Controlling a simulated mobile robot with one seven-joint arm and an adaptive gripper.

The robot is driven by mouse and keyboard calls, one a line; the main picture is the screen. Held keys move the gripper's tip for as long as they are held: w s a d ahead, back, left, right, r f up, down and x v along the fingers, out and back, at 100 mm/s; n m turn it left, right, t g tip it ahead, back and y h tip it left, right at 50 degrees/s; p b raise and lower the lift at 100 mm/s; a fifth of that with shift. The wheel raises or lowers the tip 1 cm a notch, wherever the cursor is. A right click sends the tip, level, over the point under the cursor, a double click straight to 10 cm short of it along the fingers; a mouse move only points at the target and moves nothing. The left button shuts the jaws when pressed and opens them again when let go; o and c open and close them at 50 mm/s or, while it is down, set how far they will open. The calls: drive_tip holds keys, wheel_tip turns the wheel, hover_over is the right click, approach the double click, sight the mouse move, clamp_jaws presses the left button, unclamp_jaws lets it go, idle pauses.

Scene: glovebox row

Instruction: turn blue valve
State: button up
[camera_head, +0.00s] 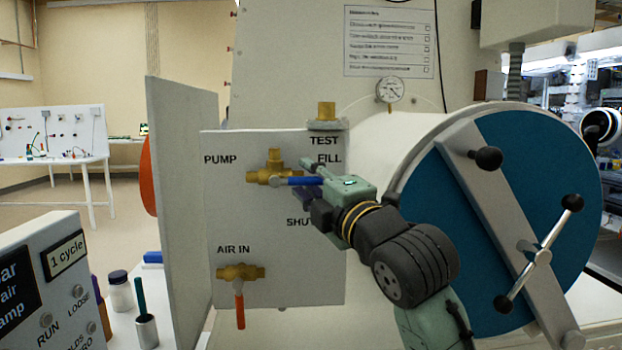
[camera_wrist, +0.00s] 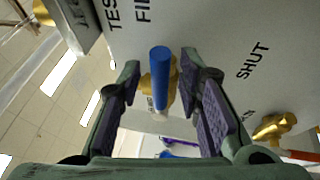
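The blue valve handle (camera_head: 298,181) lies about level, pointing right from its brass valve body (camera_head: 270,174) on the grey panel, between the PUMP and FILL labels. In the wrist view the blue handle (camera_wrist: 160,68) points toward the camera, with brass behind it. My gripper (camera_head: 311,180) is at the handle's right end, one finger above and one below. In the wrist view my gripper (camera_wrist: 160,82) is open, with the handle between its fingertips and gaps on both sides. The SHUT label is partly hidden behind my gripper in the head view.
A second brass valve with an orange handle (camera_head: 239,303) hangs below at AIR IN. A brass fitting (camera_head: 326,112) stands above at TEST. A large blue round door (camera_head: 510,215) with a crossbar is close on the right. A side plate (camera_head: 182,210) stands left of the panel.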

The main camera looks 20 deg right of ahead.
clamp_jaws()
idle(0.8)
